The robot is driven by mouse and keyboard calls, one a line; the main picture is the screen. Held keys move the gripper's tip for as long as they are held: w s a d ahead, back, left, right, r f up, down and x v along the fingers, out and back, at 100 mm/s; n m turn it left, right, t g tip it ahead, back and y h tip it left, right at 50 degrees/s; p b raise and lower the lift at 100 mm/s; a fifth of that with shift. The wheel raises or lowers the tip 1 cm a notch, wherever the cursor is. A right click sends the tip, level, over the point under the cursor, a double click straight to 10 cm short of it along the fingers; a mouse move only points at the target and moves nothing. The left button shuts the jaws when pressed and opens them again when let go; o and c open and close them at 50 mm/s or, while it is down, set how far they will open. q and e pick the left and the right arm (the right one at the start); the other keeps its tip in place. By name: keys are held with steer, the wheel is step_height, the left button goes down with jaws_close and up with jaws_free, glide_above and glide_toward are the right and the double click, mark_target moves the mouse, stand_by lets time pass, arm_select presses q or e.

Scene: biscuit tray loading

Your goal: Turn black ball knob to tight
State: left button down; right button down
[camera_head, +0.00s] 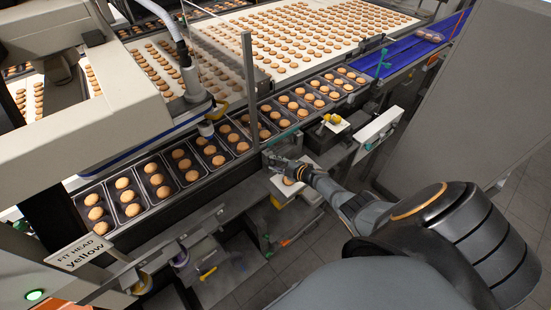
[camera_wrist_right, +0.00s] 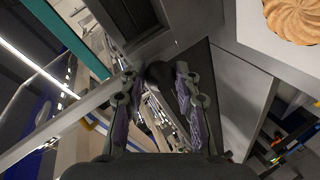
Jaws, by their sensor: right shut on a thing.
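The black ball knob (camera_wrist_right: 158,74) shows as a dark rounded shape between the fingertips in the right wrist view. My right gripper (camera_wrist_right: 155,82) is shut on it, with a finger on each side. In the head view my right gripper (camera_head: 274,161) is at the front edge of the tray conveyor, beside a grey bracket. There the knob is hidden behind the gripper and too small to make out. The knob's marking for tight cannot be read. My left gripper is not in view.
Black trays with biscuits (camera_head: 157,179) line the conveyor just behind the gripper. A thin upright post (camera_head: 249,85) stands left of it. A biscuit (camera_wrist_right: 293,18) shows close by in the wrist view. A grey panel (camera_head: 465,95) stands at right. Floor (camera_head: 325,240) shows below.

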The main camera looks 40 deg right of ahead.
steer(key=shift+m, duration=0.3)
stand_by(0.4)
steer(key=c, duration=1)
jaws_free()
steer(key=shift+s+d, duration=0.1)
steer(key=v, duration=1.1)
steer(key=shift+s+d, duration=0.2)
steer(key=shift+s, duration=0.15)
